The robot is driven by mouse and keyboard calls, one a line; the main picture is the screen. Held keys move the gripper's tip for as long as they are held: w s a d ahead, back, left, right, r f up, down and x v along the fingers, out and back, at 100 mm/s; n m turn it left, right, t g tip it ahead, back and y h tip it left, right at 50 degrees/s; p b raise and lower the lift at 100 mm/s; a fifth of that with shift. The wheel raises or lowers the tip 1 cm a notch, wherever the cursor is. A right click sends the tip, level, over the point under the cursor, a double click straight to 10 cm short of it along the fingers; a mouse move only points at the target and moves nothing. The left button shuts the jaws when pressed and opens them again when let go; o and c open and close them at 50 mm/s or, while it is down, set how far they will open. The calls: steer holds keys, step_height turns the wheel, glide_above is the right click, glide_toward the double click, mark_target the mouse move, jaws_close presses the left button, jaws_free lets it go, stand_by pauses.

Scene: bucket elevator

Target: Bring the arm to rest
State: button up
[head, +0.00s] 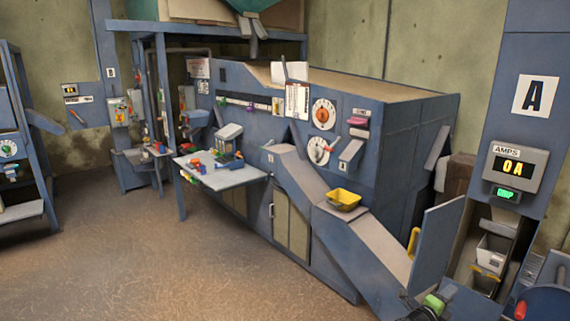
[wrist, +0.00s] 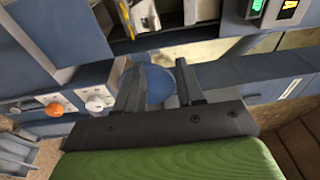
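My gripper (wrist: 157,82) shows in the wrist view with its two dark fingers apart and nothing held between them. A round blue part (wrist: 155,84) shows beyond the gap; I cannot tell how far away it is. In the head view a dark and green part of my arm (head: 433,303) shows at the bottom edge, in front of the lower end of the sloping chute. The fingertips are hard to make out there.
An open blue door (head: 437,248) and a cabinet with white bins (head: 492,252) stand close on the right. A shelf table (head: 230,180) holds small coloured parts. The brown floor (head: 150,255) at left is clear.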

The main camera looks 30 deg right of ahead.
steer(key=w+a+r+n+t+y, duration=0.3)
steer(key=w+a+r+n+t, duration=0.35)
steer(key=w, duration=0.35)
steer(key=w+a+r+n+t+y, duration=0.3)
steer(key=w+a+r+n+t, duration=0.3)
steer(key=w, duration=0.5)
steer(key=w+a+r+n+y, duration=0.2)
steer(key=w+a+n+y, duration=0.3)
steer(key=a, duration=0.6)
steer(key=w+a+r+n+y, duration=0.1)
steer(key=a+r+n+y, duration=0.2)
steer(key=a+n, duration=0.5)
steer(key=s+a+r+n+g+y, duration=0.25)
steer(key=s+a, duration=0.45)
steer(key=a, duration=0.4)
steer(key=s+a+r+n+g+y, duration=0.15)
steer(key=s+a+n, duration=0.25)
steer(key=s+a, duration=0.45)
steer(key=s+a+n+g, duration=0.1)
steer(key=s+a+g, duration=0.1)
steer(key=s, duration=1)
steer(key=s+a+f+n+g+b, duration=0.1)
steer(key=s+a, duration=0.4)
steer(key=s, duration=0.6)
steer(key=shift+s+n+g, duration=0.35)
steer(key=shift+n+g, duration=0.15)
steer(key=shift+g, duration=0.25)
